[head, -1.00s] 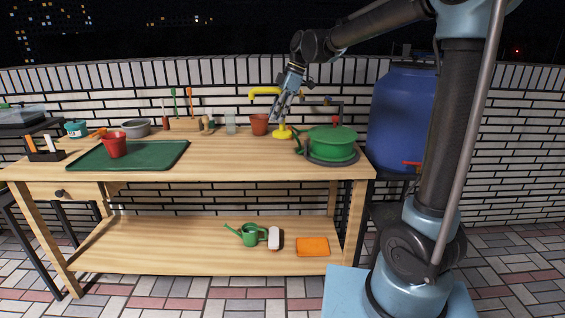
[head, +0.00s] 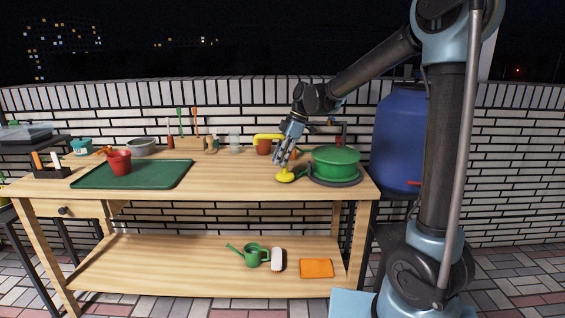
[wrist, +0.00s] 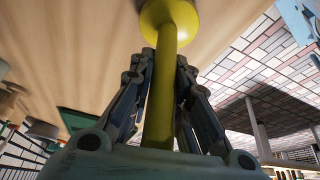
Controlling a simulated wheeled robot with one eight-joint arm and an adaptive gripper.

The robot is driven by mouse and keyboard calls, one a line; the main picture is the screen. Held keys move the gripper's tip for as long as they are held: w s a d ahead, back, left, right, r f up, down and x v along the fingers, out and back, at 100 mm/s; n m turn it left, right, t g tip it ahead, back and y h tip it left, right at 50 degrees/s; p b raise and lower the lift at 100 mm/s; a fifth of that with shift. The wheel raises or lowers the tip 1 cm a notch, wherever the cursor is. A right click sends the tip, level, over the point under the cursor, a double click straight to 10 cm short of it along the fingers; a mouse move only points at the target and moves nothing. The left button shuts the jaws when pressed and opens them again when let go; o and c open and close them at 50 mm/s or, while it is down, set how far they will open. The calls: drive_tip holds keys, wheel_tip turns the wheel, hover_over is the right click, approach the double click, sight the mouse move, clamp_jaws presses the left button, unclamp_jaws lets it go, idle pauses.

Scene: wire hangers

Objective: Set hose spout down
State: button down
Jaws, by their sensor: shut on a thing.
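The yellow hose spout (head: 285,175) is in my gripper (head: 285,158), over the right part of the wooden workbench (head: 225,184). In the wrist view my gripper (wrist: 163,95) is shut with fingers on both sides of the yellow stem (wrist: 160,105), with the round base beyond the fingertips. The base is close to the tabletop; I cannot tell whether it touches.
A green lidded pot (head: 335,160) on a dark round plate stands just right of the spout. A terracotta pot (head: 264,147) stands behind. A green tray (head: 135,174) with a red pot (head: 119,162) lies left. Bare tabletop separates tray and spout.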

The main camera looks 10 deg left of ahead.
drive_tip(key=shift+f, duration=0.45)
drive_tip(key=shift+f, duration=0.1)
drive_tip(key=c, duration=1.5)
unclamp_jaws()
